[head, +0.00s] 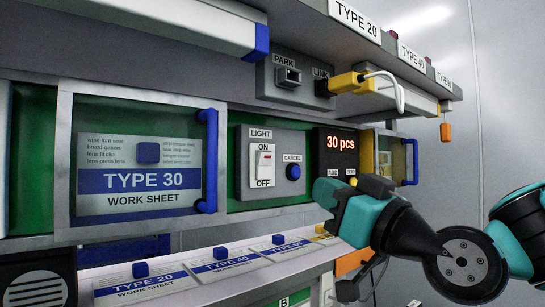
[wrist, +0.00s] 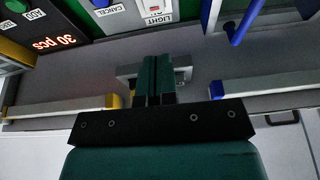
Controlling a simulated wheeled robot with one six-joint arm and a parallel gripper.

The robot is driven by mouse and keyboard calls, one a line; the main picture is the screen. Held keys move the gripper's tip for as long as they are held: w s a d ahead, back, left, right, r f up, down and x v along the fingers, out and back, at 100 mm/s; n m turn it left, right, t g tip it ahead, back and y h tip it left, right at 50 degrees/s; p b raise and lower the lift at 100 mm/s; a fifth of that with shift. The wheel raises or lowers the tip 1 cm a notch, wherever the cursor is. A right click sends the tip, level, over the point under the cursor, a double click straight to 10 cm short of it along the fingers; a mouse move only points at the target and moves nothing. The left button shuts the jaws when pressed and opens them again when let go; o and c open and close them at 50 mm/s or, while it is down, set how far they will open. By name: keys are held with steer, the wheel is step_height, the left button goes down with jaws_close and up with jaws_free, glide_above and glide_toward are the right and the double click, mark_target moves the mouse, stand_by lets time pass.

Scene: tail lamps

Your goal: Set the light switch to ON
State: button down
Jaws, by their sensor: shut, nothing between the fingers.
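The light switch (head: 265,163) is a white rocker with a red mark near its top, set on a grey panel between the words ON above and OFF below. I cannot tell for sure which way it is tipped. In the wrist view, which is upside down, the switch (wrist: 149,5) is cut by the top edge. My gripper (head: 323,190) is shut and empty, to the right of the switch and a little lower in the head view, apart from the panel. In the wrist view my gripper (wrist: 157,58) shows its green fingers together, pointing towards the panel.
A blue CANCEL button (head: 293,172) sits right of the switch, then a counter display (head: 341,141) reading 30 pcs. A blue door handle (head: 207,160) stands out on the left. A shelf (head: 320,80) with PARK and LINK sockets overhangs above. Work sheets (head: 220,266) lie below.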

mark_target(266, 153)
steer(key=p+x, duration=0.3)
steer(key=x, duration=0.1)
steer(key=p+x, duration=0.3)
steer(key=x, duration=0.1)
steer(key=r+p+x, duration=0.1)
steer(key=p+x, duration=0.2)
steer(key=x, duration=0.1)
steer(key=shift+w+r+p, duration=0.15)
steer(key=shift+w+p, duration=0.05)
steer(key=shift+p, duration=0.2)
steer(key=shift+w+a+p, duration=0.35)
steer(key=shift+w+a, duration=0.05)
steer(key=shift+w, duration=0.15)
